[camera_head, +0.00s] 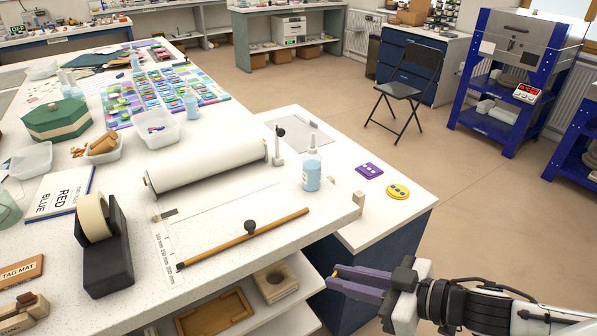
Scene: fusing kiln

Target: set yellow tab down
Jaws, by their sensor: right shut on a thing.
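My right gripper (332,278) comes in from the lower right with its purple fingers shut. A small bit of yellow, the yellow tab (336,272), shows at the fingertips; the rest of it is hidden between the fingers. The gripper is in front of the white side table, beyond the right edge of the main bench. A yellow round piece with dots (398,191) and a purple square piece with dots (369,171) lie flat on that side table (385,219), apart from the gripper. My left gripper is not in view.
A pale blue bottle (312,172) stands near the bench corner, close to a wooden rod (245,238) with a black knob. A white roll (205,168) and tape dispenser (108,252) are farther left. Open shelves below hold wooden trays (215,315). The side table has bare room.

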